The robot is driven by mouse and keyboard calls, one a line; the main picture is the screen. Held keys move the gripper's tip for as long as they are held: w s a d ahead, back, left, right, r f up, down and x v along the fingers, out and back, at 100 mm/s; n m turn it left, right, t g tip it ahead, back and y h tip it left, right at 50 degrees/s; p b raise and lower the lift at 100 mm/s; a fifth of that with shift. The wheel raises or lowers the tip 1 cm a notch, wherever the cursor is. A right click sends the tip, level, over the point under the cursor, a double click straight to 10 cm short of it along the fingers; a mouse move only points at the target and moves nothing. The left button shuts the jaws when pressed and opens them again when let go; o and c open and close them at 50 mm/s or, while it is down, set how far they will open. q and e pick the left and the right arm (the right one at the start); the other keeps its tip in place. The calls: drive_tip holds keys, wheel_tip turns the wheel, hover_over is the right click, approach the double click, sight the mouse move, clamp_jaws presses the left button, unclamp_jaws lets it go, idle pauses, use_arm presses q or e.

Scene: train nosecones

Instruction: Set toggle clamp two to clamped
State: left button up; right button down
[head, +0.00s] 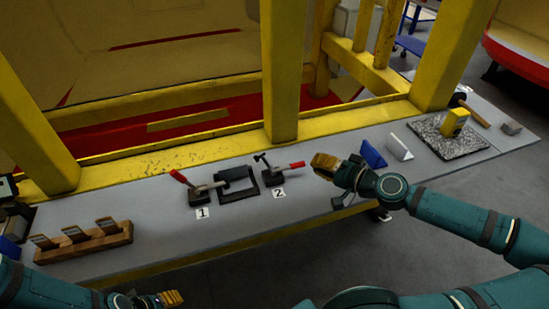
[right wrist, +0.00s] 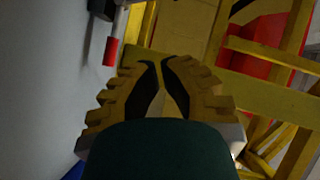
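Toggle clamp two (head: 272,176) stands on the grey bench behind the label "2" (head: 279,194). Its red handle (head: 292,166) lies low, pointing right, and its dark arm (head: 262,161) sticks up, off the black frame. The handle also shows in the right wrist view (right wrist: 111,52), beyond the fingertips and to the left. My right gripper (head: 318,164) is just right of the handle tip, apart from it. In the right wrist view its yellow fingers (right wrist: 158,64) are close together with nothing held. My left gripper (head: 172,298) is low at the front edge; its opening is unclear.
Toggle clamp one (head: 200,194), its red handle raised to the left, stands left of the black frame (head: 238,184). A wooden rack (head: 85,244) is at the left. Blue (head: 372,154) and white (head: 399,147) blocks lie near my right wrist. A yellow post (head: 281,70) rises behind.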

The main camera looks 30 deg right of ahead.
drive_tip(key=shift+w, duration=0.1)
drive_tip(key=x, duration=0.4)
drive_tip(key=a+b+x, duration=0.1)
drive_tip(key=x, duration=0.7)
drive_tip(key=shift+s+a+f, duration=0.3)
drive_tip(key=shift+s+a, duration=0.1)
drive_tip(key=shift+s, duration=0.05)
use_arm(q)
drive_tip(key=shift+s+f, duration=0.25)
drive_tip(key=shift+f, duration=0.5)
use_arm(e)
drive_tip(key=shift+w+a+f, duration=0.25)
drive_tip(key=shift+a, duration=0.3)
use_arm(q)
drive_tip(key=shift+s+r, duration=0.1)
use_arm(e)
drive_tip(key=shift+w, duration=0.15)
drive_tip(key=shift+a+r+n, duration=0.1)
drive_tip(key=shift+a+n, duration=0.1)
drive_tip(key=shift+n, duration=0.1)
use_arm(q)
drive_tip(key=shift+s+a+r, duration=0.1)
drive_tip(key=shift+s+r, duration=0.05)
drive_tip(key=shift+s, duration=0.5)
